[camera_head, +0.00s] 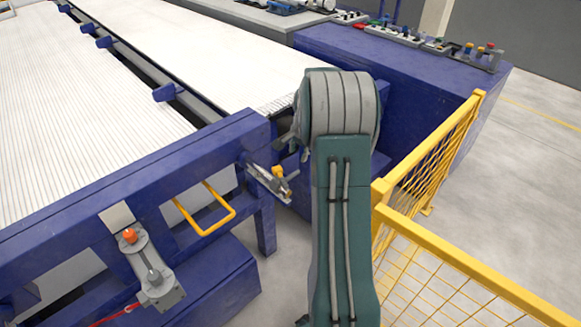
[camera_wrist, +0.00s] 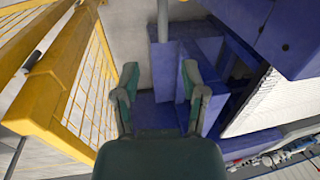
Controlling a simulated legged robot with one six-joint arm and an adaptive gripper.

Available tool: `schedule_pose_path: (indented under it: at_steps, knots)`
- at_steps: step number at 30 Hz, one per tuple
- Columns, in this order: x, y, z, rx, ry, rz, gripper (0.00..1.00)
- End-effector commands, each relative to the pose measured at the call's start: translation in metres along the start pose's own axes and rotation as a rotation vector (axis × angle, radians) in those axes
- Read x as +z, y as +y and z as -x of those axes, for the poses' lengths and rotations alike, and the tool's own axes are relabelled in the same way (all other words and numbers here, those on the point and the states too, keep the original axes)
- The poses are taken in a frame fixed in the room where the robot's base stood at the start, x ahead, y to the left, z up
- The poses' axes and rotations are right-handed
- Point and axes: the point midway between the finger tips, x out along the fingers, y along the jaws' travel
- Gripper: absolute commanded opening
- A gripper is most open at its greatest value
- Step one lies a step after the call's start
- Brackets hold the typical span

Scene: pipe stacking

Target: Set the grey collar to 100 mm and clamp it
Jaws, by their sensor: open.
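My gripper (camera_wrist: 160,88) is open and empty in the wrist view, its two green fingers spread apart. In the head view my arm hides it. A grey bar fitting with a yellow knob (camera_head: 268,180) is mounted at the right end of the blue frame, left of my arm. It may carry the grey collar, but it is too small to tell. A second grey fitting with an orange knob (camera_head: 150,270) sits at the frame's front left. No collar setting or scale can be read. In the wrist view a grey post (camera_wrist: 162,20) stands beyond the fingers, apart from them.
A yellow mesh guard fence (camera_head: 432,150) stands close to the right of my arm and fills the left of the wrist view (camera_wrist: 75,75). The blue frame (camera_head: 130,180) carries a yellow handle (camera_head: 205,220). A blue cabinet (camera_head: 400,75) with control knobs stands behind.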

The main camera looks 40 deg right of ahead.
Motion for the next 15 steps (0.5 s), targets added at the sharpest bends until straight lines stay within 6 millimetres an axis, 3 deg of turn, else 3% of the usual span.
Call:
schedule_pose_path:
  at_steps: [5, 15]
  knots:
    - [0.000, -0.003, -0.006, -0.019, -0.012, -0.029, 0.55]
    - [0.003, -0.004, -0.065, -0.015, -0.011, -0.026, 0.55]
